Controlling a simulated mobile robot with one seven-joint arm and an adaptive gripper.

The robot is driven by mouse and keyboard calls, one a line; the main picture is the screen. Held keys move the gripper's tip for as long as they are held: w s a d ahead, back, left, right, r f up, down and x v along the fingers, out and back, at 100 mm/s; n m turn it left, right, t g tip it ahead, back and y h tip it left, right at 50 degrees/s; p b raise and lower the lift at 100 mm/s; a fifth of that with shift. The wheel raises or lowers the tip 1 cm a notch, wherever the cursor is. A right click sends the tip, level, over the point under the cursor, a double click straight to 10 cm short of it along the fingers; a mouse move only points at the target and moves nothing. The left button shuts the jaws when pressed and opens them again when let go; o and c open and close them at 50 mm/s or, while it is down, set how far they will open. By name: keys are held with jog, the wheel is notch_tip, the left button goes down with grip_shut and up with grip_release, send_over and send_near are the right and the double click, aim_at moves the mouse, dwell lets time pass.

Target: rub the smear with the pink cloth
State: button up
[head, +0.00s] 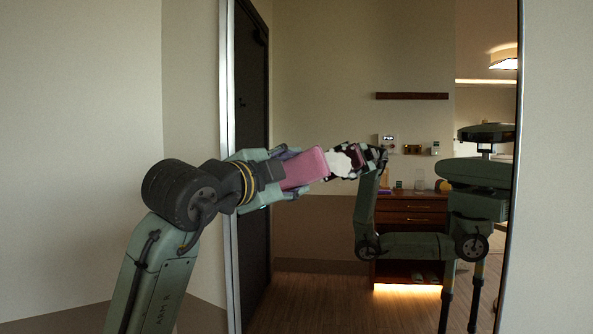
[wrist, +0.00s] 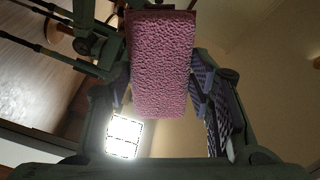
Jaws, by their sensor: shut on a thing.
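My gripper (head: 291,174) reaches from the left toward a tall mirror and is shut on the pink cloth (head: 306,169), a thick block-like pad that sticks out past the fingertips. In the wrist view the cloth (wrist: 162,62) sits between both fingers, its textured face showing. A whitish irregular patch (head: 341,164), which looks like the smear, shows on the mirror (head: 320,235) just right of the cloth's tip. Whether the cloth touches the glass cannot be told. The smear cannot be made out in the wrist view.
The mirror reflects my own body and arm, a wooden drawer unit (head: 411,215), a shelf (head: 411,96) and a dark door (head: 250,150). Its bright frame edge (head: 230,120) stands at left. Plain wall (head: 80,120) lies left, and a pale wall (head: 556,170) right.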

jog(key=shift+d+r, duration=0.2)
jog(key=shift+r, duration=0.05)
jog(key=shift+w+d, duration=0.1)
jog(key=shift+p+x, duration=0.5)
jog(key=shift+x, duration=2.15)
jog(key=shift+p+x, duration=0.4)
jog(key=shift+x, duration=0.55)
jog(key=shift+f, duration=0.1)
jog(key=shift+s+d+b, duration=0.15)
jog(key=shift+s+d, duration=0.35)
jog(key=shift+d, duration=0.25)
jog(key=shift+s+d+b, duration=0.15)
jog(key=shift+s+d, duration=0.35)
jog(key=shift+d, duration=0.3)
jog(key=shift+s+d, duration=0.4)
jog(key=shift+d, duration=0.45)
jog(key=shift+s+d, duration=0.4)
jog(key=shift+d, duration=0.45)
jog(key=shift+w+a+p, duration=0.55)
jog(key=shift+w+a, duration=0.1)
jog(key=shift+a, duration=0.45)
jog(key=shift+w+a+p, duration=0.55)
jog(key=shift+w+a, duration=0.05)
jog(key=shift+a, duration=0.5)
jog(key=shift+w+a+p, duration=0.55)
jog(key=shift+w+a, duration=0.1)
jog(key=shift+a, duration=0.45)
jog(key=shift+s+d, duration=0.1)
